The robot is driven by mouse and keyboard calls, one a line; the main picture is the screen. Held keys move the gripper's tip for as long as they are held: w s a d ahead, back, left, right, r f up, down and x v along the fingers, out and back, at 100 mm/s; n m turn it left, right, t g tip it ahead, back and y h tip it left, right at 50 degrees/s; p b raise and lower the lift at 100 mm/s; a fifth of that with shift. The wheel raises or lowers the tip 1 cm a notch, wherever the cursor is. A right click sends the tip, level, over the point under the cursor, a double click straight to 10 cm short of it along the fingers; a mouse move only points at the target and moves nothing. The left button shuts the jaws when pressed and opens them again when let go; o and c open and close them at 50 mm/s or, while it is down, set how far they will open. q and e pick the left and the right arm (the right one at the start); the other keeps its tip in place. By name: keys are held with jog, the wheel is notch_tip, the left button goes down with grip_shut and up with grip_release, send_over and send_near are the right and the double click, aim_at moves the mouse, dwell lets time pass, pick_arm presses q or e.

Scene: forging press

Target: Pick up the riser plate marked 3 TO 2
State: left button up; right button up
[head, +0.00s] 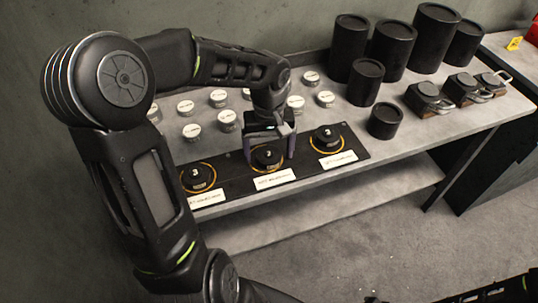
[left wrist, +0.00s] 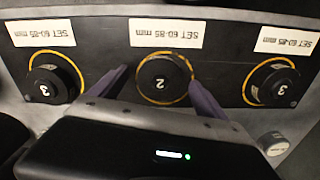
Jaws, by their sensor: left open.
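My left gripper (head: 270,156) is open, its purple fingers on either side of the middle black disc (head: 267,161). In the left wrist view the open fingers (left wrist: 158,78) flank that disc (left wrist: 165,80), which reads 2 and sits in a yellow ring. Contact cannot be told. A left disc (head: 198,178) and a right disc (head: 327,138) sit in similar rings on the black board (head: 225,165). In the left wrist view the discs at left (left wrist: 48,86) and right (left wrist: 273,84) read 3. I cannot read 3 TO 2 on anything. My right gripper is not seen.
White labels lie in front of the discs; one (left wrist: 167,34) reads SET 60-85 mm. Several small white-topped pucks (head: 218,98) stand behind the board. Black cylinders (head: 393,45) and dark blocks with handles (head: 427,96) occupy the bench's right part. A lower shelf (head: 330,205) runs below.

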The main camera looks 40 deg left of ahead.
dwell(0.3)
pick_arm(q)
grip_shut()
dwell(0.8)
